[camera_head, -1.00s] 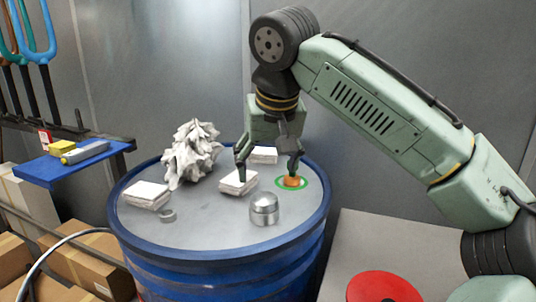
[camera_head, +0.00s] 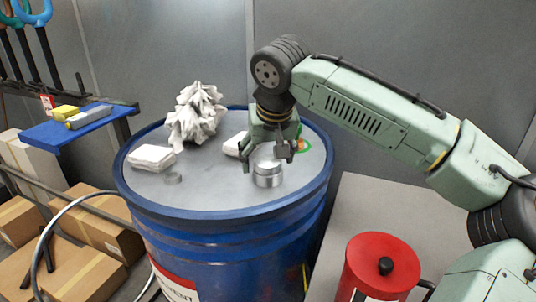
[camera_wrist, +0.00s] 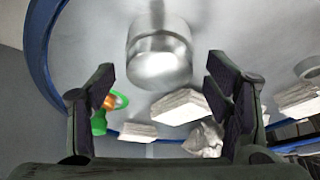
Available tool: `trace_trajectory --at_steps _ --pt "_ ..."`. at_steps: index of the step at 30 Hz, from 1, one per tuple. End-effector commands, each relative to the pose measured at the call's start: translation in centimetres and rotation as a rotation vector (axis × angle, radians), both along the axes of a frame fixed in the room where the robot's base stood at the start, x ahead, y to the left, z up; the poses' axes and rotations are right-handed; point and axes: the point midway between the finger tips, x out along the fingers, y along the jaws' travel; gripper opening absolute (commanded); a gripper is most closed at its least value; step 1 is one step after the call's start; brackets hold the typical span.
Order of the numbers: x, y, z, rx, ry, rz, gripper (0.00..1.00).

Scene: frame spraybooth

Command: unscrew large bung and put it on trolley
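The large bung looks to be the silver round metal cap (camera_head: 268,175) standing on the blue drum's (camera_head: 225,190) grey lid near its front right. In the wrist view the silver cap (camera_wrist: 158,55) lies ahead of the fingers, centred between them. My gripper (camera_head: 268,160) is open and empty, pointing down just behind the cap, with a finger towards each side. It also shows open in the wrist view (camera_wrist: 160,88). I cannot tell whether it touches the cap. A grey flat top (camera_head: 370,205) at the right may be the trolley.
A red can (camera_head: 383,270) stands on the grey top. A blue shelf (camera_head: 65,130) is at left.

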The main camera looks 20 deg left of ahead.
Motion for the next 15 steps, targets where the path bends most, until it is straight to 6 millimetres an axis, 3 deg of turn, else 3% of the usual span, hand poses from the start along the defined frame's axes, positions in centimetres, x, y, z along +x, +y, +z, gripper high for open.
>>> trace_trajectory --at_steps 15 --pt "-0.01 -0.01 0.03 0.000 0.000 0.000 0.37"
